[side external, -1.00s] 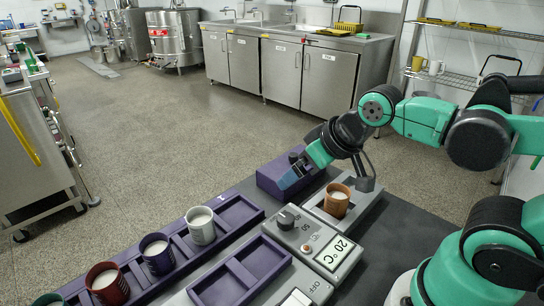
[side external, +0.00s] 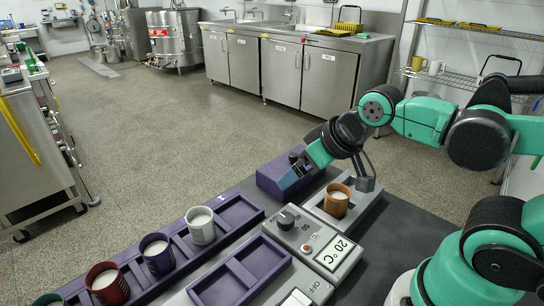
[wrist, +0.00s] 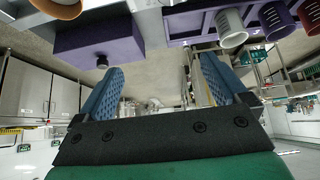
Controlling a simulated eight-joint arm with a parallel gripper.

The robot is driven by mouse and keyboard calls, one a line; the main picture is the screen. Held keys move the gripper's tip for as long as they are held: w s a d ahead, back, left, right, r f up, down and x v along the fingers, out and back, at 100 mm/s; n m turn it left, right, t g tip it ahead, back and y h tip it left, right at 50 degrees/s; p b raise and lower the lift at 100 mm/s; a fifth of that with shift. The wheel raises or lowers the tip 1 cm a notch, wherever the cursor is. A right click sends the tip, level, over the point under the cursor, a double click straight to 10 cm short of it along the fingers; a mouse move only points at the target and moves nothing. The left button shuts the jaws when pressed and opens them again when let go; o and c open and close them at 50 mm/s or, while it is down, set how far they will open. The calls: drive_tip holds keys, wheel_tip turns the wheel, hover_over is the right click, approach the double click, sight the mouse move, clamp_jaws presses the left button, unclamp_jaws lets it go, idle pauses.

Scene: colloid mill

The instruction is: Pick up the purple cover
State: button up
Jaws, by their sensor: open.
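The purple cover (side external: 268,182) is a box-shaped block behind the orange-brown cup at the far end of the dark bench. It also shows in the wrist view (wrist: 95,38), where a small black knob sticks out from it. My gripper (side external: 290,175) is in front of or over the cover in the side view. In the wrist view its two blue ribbed fingers (wrist: 160,78) are spread with nothing between them. The cover lies beyond the left finger there. I cannot tell whether a finger touches it.
An orange-brown cup (side external: 337,202) stands on a grey machine close by the gripper. A control box (side external: 312,240) with a knob and display is nearer. A purple rack (side external: 240,216) with several cups runs left, beside an empty purple tray (side external: 240,274).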

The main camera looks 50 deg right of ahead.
idle(0.3)
drive_tip(key=c, duration=0.4)
drive_tip(key=n+g, duration=0.4)
drive_tip(key=g, duration=0.3)
hover_over(294, 154)
drive_tip(key=shift+s+a+f, duration=0.1)
drive_tip(key=shift+a+f, duration=0.1)
drive_tip(key=shift+f, duration=0.35)
drive_tip(key=shift+s+a+f, duration=0.1)
drive_tip(key=shift+a+f, duration=0.05)
drive_tip(key=shift+f, duration=0.35)
drive_tip(key=shift+w+d+f+n, duration=0.15)
drive_tip(key=shift+d+f+n, duration=0.15)
drive_tip(key=shift+f, duration=2.85)
